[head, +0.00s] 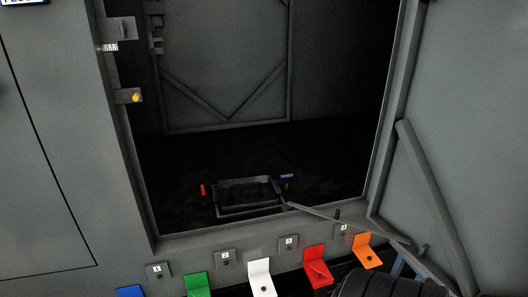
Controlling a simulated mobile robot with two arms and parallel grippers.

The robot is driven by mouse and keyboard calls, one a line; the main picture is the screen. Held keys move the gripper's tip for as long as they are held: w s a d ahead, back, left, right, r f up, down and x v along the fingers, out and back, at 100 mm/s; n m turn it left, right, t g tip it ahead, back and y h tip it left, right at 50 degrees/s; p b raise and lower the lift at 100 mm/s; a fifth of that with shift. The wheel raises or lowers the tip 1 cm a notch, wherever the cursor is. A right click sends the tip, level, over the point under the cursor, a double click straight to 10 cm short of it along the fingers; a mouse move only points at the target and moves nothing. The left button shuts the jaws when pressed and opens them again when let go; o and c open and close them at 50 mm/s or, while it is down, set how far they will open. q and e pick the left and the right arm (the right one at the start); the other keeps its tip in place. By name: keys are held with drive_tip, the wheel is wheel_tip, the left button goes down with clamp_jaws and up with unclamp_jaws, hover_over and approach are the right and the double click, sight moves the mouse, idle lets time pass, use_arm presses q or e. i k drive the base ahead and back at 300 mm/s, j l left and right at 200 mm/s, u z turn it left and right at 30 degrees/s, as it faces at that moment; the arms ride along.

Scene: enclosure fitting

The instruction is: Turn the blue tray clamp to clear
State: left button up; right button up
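The blue tray clamp (287,176) is a small blue bar at the right back corner of a dark tray (250,208) on the enclosure floor. The bar looks roughly level, pointing sideways; whether it overlaps the tray rim is too small to tell. A red clamp (202,190) stands at the tray's left side, its bar looking upright in the picture. Neither of my grippers can be made out in the head view, and nothing is seen touching the clamps.
The enclosure is open, with its door (470,110) swung to the right. A thin bar (340,219) runs from near the tray to the door's foot. Coloured brackets, including white (262,280) and red (317,267), line the front. A black ribbed shape fills the bottom right.

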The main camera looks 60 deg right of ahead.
sight(286, 176)
drive_tip(key=z, duration=1.95)
